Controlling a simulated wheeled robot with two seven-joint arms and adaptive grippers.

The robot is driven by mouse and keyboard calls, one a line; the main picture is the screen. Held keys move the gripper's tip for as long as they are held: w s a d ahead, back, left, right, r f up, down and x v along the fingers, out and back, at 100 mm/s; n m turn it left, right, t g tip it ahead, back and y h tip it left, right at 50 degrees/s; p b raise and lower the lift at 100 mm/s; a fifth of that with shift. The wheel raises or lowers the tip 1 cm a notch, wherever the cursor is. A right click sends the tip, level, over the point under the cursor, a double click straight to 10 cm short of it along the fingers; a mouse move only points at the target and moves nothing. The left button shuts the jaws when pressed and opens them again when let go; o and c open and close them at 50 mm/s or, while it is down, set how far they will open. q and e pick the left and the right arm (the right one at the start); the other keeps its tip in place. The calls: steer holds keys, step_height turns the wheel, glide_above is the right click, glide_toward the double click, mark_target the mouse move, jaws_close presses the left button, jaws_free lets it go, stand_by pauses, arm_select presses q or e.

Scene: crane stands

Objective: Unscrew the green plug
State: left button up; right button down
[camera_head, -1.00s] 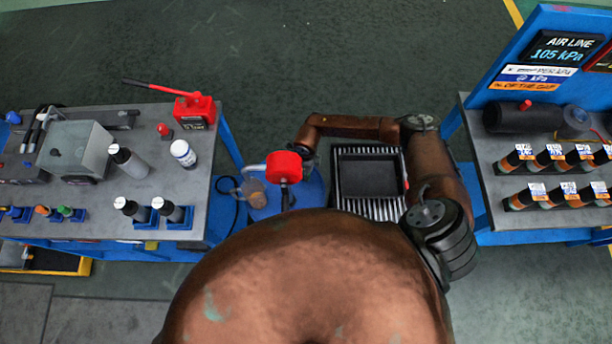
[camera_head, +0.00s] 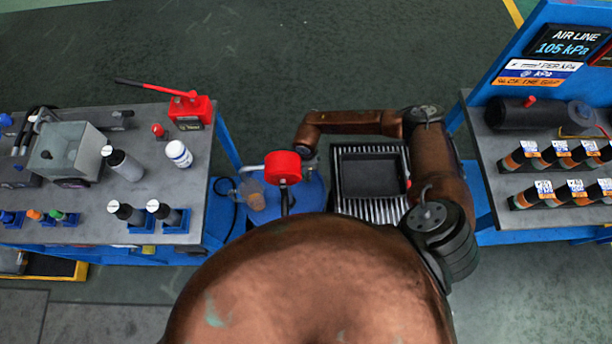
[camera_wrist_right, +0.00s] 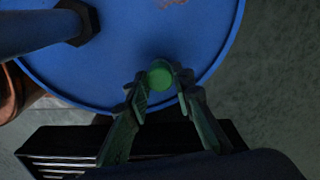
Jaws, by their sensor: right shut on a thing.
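The green plug (camera_wrist_right: 160,76) sits in the top of a blue drum (camera_wrist_right: 110,80), near its rim, in the right wrist view. My right gripper (camera_wrist_right: 159,82) is shut on the plug, with one finger on each side of it. In the head view the blue drum (camera_head: 312,190) stands between the two benches, partly hidden by my own body and arm. The plug and the right fingertips are hidden there. My left gripper does not show in either view.
A pump with a red top (camera_head: 283,167) rises from the drum, with a jug (camera_head: 252,194) beside it. A black tray on a ribbed stand (camera_head: 372,175) is right of the drum. The left bench (camera_head: 95,225) holds bottles; the right bench (camera_head: 489,165) holds cylinders.

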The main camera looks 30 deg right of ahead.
steer(key=shift+w+f+n+b, duration=0.1)
steer(key=shift+n+b, duration=0.7)
steer(key=shift+n, duration=0.4)
steer(key=shift+n+b, duration=0.45)
steer(key=shift+n, duration=0.65)
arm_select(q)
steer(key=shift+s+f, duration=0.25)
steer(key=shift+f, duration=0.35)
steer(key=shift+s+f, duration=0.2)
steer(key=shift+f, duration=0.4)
arm_select(e)
steer(key=shift+r+n, duration=0.2)
steer(key=shift+n, duration=0.1)
steer(key=shift+f+n+b, duration=0.15)
steer(key=shift+n+b, duration=0.4)
steer(key=shift+n, duration=0.15)
steer(key=n+b, duration=0.1)
steer(key=n, duration=0.1)
steer(key=shift+n, duration=0.4)
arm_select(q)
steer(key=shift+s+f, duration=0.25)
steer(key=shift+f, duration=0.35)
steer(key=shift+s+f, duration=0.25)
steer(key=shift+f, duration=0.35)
arm_select(e)
steer(key=shift+r+n, duration=0.2)
steer(key=shift+n, duration=0.3)
